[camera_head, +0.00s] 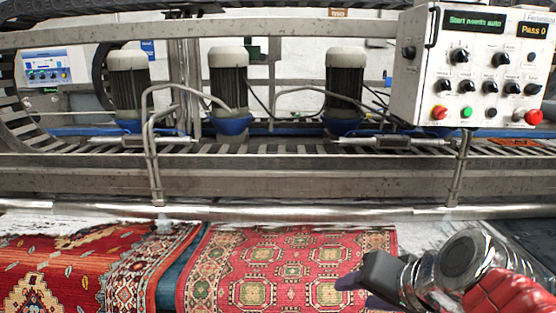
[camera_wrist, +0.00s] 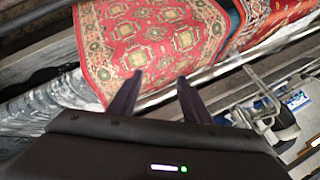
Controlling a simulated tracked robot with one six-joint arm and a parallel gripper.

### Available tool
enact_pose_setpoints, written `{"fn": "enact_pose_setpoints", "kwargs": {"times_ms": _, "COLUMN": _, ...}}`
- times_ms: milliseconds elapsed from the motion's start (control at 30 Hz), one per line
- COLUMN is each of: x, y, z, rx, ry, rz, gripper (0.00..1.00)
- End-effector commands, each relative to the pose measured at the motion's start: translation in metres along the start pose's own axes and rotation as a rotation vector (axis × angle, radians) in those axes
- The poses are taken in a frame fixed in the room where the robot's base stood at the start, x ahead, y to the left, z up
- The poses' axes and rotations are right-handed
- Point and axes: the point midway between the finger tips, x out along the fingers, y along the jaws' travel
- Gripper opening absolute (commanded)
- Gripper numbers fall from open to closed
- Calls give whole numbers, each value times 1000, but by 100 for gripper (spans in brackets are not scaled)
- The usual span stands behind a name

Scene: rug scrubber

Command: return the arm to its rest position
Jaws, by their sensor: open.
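My gripper (camera_head: 362,288) shows at the lower right of the head view, at the end of my arm, with a dark wrist and dark fingers over the right edge of a red patterned rug (camera_head: 285,262). In the wrist view my gripper (camera_wrist: 160,78) has its two dark fingers spread apart with nothing between them. The same rug (camera_wrist: 150,35) lies beyond the fingertips there. I cannot tell how high the fingers are above it. My arm runs from the gripper to the lower right corner, shiny with red parts.
A second red rug (camera_head: 60,262) lies at the left. Behind the rugs runs the scrubber's metal roller bar (camera_head: 300,213), with several grey motors (camera_head: 229,80) above. A white control box (camera_head: 480,70) with knobs, coloured buttons and lit displays hangs at the upper right, above my arm.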

Motion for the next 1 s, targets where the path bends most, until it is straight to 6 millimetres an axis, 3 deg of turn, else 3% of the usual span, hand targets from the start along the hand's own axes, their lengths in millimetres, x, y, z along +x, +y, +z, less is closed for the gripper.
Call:
{"fn": "enact_pose_setpoints", "kwargs": {"times_ms": 33, "x": 2, "y": 4, "z": 16, "rx": -55, "ry": -25, "rz": 29, "gripper": 44}}
{"fn": "enact_pose_setpoints", "kwargs": {"times_ms": 200, "x": 4, "y": 28, "z": 60, "rx": -236, "ry": -95, "rz": 141, "gripper": 44}}
{"fn": "enact_pose_setpoints", "kwargs": {"times_ms": 400, "x": 2, "y": 57, "z": 90, "rx": -416, "ry": -144, "rz": 254, "gripper": 44}}
{"fn": "enact_pose_setpoints", "kwargs": {"times_ms": 600, "x": 1, "y": 66, "z": 97, "rx": -474, "ry": -153, "rz": 295, "gripper": 44}}
{"fn": "enact_pose_setpoints", "kwargs": {"times_ms": 1000, "x": 1, "y": 66, "z": 97, "rx": -471, "ry": -153, "rz": 294, "gripper": 44}}
